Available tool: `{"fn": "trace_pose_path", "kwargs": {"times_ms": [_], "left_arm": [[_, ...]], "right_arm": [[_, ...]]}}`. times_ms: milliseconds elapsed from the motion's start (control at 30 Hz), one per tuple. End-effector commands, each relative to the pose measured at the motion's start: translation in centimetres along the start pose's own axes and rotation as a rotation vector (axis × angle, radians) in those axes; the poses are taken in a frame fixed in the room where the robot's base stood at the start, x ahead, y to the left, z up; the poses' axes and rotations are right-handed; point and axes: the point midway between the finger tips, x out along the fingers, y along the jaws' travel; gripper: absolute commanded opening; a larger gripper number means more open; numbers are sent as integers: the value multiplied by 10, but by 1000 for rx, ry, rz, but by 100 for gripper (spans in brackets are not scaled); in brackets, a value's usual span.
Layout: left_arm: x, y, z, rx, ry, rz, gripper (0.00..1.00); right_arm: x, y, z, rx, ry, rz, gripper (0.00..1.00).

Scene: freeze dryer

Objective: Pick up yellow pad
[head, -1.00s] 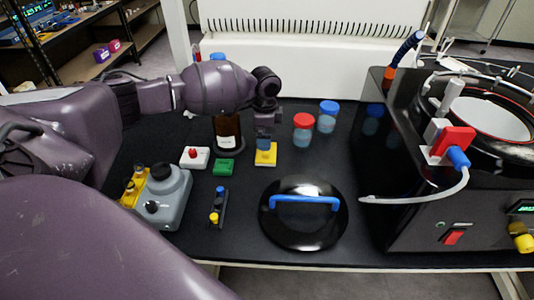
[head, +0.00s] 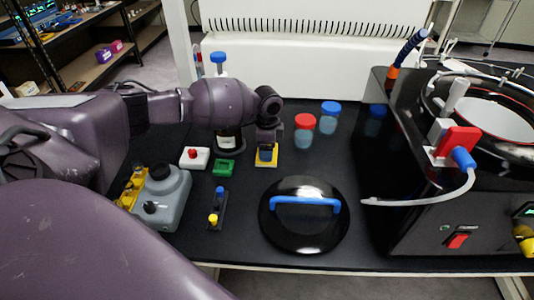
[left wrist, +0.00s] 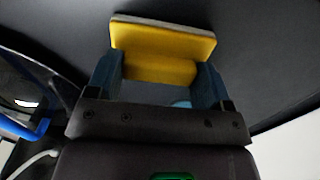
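The yellow pad (head: 270,161) lies on the black bench top, left of the middle in the head view, with my left gripper (head: 267,152) right over it and hiding part of it. In the left wrist view the yellow pad (left wrist: 165,42) shows a wide yellow plate with a grey face and a narrower yellow block. The fingers of my left gripper (left wrist: 157,80) stand on either side of that block and appear to touch both sides, shut on it. My right gripper is not in view.
A red-capped jar (head: 305,123) and a blue-capped jar (head: 329,114) stand to the right of the pad. A black round lid with blue handle (head: 304,228) lies in front. A green block (head: 224,166) and red-button box (head: 195,157) sit left. The freeze dryer (head: 460,200) stands right.

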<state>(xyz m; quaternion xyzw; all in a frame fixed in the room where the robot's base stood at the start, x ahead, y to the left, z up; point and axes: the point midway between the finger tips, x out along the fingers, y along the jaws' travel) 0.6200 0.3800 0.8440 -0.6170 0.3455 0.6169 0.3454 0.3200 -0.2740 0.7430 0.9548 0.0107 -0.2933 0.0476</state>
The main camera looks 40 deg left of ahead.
Motion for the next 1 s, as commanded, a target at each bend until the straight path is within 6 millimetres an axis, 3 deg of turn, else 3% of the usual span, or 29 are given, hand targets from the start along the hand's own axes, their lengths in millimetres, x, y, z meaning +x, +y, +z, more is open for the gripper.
{"fn": "trace_pose_path", "kwargs": {"times_ms": [33, 167, 367, 533, 667, 1000], "left_arm": [[0, 0, 0, 0, 0, 0, 66], [0, 0, 0, 0, 0, 0, 50], [-1, 0, 0, 0, 0, 0, 49], [-13, 0, 0, 0, 2, -3, 49], [-36, -1, 0, 1, 3, -5, 49], [-123, -1, 0, 1, 3, -5, 49]], "right_arm": [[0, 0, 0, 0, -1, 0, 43], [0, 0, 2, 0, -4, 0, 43], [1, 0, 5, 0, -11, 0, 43], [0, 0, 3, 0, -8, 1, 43], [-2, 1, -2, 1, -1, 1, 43], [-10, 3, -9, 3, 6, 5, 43]]}}
